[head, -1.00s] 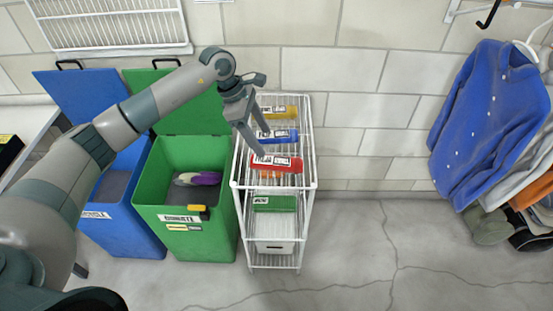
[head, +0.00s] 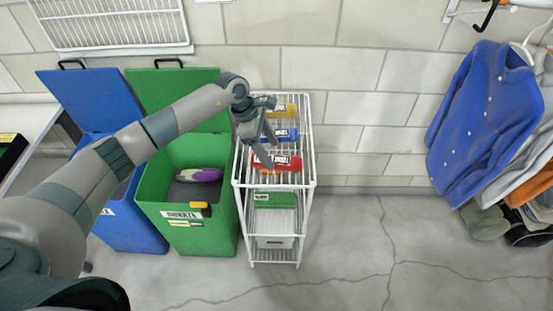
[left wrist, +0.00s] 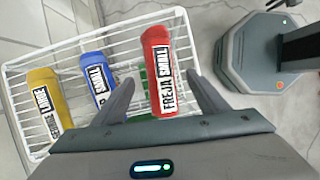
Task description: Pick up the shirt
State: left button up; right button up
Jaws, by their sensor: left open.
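Three rolled, labelled bundles lie on the top of the white wire rack. The red one (head: 285,162) reads "FREJA SMALL" in the left wrist view (left wrist: 157,70). Behind it are a blue one (head: 285,135), also shown in the left wrist view (left wrist: 94,71), and a yellow one (head: 284,110), also shown there (left wrist: 45,92). My left gripper (head: 264,147) is open above the red bundle. In the left wrist view its fingers (left wrist: 161,94) are spread either side of the red bundle, with nothing held. Contact cannot be told. My right gripper is out of view.
The white wire rack (head: 309,180) has lower shelves with a green item and a white box. Green (head: 150,213) and blue (head: 118,225) lidded bins stand left of it. A blue garment (head: 487,95) hangs among others at right. Floor right of the rack is clear.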

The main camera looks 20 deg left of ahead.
aim_at(274, 156)
pick_arm(q)
jog(key=p+x, duration=0.1)
jog(key=x, duration=0.2)
jog(key=shift+w, duration=0.1)
jog(key=shift+d+f, duration=0.1)
jog(key=shift+f, duration=0.2)
jog(key=c, duration=1.3)
jog(key=shift+o, duration=0.2)
jog(key=shift+w+r, duration=0.1)
jog(key=shift+r, duration=0.05)
